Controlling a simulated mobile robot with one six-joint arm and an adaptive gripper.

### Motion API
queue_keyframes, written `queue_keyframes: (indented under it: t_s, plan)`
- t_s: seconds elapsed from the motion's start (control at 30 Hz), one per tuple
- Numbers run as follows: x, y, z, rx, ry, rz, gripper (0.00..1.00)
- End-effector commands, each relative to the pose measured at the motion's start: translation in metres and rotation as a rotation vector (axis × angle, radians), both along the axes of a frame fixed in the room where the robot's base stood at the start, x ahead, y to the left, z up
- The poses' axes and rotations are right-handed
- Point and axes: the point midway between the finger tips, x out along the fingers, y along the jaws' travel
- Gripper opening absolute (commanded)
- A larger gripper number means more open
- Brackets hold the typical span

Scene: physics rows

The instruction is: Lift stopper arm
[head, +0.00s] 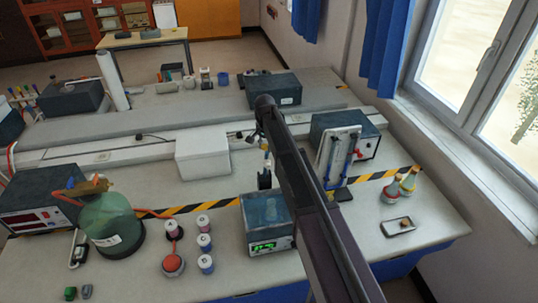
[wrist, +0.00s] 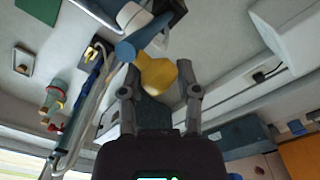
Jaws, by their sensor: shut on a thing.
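A yellow piece (wrist: 158,75) sits between the two fingers of my gripper (wrist: 159,92) in the wrist view, and the fingers are shut on it. A blue bar (wrist: 142,38) lies right beyond the yellow piece and seems joined to it, with a pale part beside it. I take these for the stopper arm; its mount is mostly out of the wrist view. In the head view my arm reaches over the bench and hides much of the gripper. Small yellow and blue parts (head: 266,157) show just below the wrist.
A box with a green display (head: 265,222) stands below my arm. A white box (head: 202,153) is to its left. A stand with blue clamps (head: 340,158) and two flasks (head: 400,183) are to the right. A large green bottle (head: 108,220) and several small jars are at left.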

Motion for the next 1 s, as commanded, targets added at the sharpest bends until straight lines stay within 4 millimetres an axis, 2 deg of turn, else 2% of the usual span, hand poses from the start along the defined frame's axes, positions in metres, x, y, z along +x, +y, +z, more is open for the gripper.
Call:
queue_keyframes:
  t_s: [0.03, 0.1, 0.4, 0.63, 1.0]
  plan:
    - [0.014, 0.006, 0.001, 0.004, -0.002, 0.0, 0.0]
    - [0.024, 0.009, 0.001, 0.005, -0.002, 0.0, 0.0]
    - [0.056, 0.019, -0.003, 0.004, 0.0, 0.001, 0.0]
    - [0.065, 0.022, -0.005, 0.004, 0.0, 0.001, 0.0]
    - [0.066, 0.022, -0.004, 0.006, 0.0, 0.002, 0.0]
